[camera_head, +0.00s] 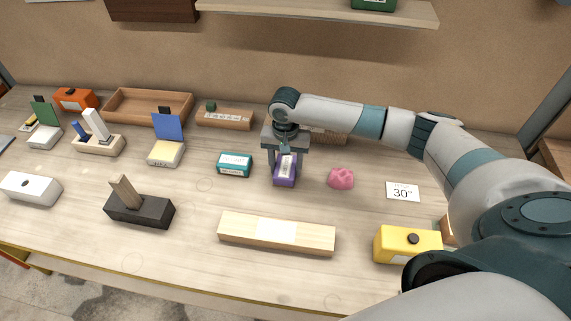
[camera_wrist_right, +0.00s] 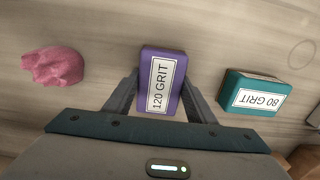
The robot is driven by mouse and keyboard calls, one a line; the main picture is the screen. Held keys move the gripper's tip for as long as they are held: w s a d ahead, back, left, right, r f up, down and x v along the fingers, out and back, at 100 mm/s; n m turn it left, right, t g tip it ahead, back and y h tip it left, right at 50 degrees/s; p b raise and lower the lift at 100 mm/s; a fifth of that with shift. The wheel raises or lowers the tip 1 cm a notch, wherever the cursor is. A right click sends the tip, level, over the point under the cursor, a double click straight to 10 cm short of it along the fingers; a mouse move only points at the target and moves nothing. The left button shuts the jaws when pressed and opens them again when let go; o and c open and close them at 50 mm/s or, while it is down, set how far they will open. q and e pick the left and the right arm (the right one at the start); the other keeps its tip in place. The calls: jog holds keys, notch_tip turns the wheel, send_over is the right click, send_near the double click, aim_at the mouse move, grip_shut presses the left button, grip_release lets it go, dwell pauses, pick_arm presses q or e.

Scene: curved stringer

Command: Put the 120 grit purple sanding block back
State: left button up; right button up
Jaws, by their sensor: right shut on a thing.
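The purple sanding block (camera_head: 285,171) stands on the workbench near its middle, and its white label reads 120 GRIT in the right wrist view (camera_wrist_right: 160,85). My right gripper (camera_head: 286,157) reaches down over it from behind. Its two fingers lie along the block's long sides in the wrist view (camera_wrist_right: 160,100), shut on the block. Whether the block touches the bench or is slightly raised, I cannot tell. My left gripper is not in view.
A teal 80 GRIT block (camera_head: 235,163) lies just left of the purple one, and a pink lump (camera_head: 341,178) lies to its right. A pale wooden bar (camera_head: 277,234) lies in front. A wooden tray (camera_head: 148,104) is at the back left. A yellow box (camera_head: 407,244) is front right.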

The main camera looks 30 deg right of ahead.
aim_at(285, 167)
jog(key=shift+f, duration=0.1)
jog(key=o, duration=0.9)
jog(key=shift+r+b, duration=0.3)
jog(key=shift+r, duration=0.3)
notch_tip(285, 167, up, 11)
jog(key=b, duration=0.3)
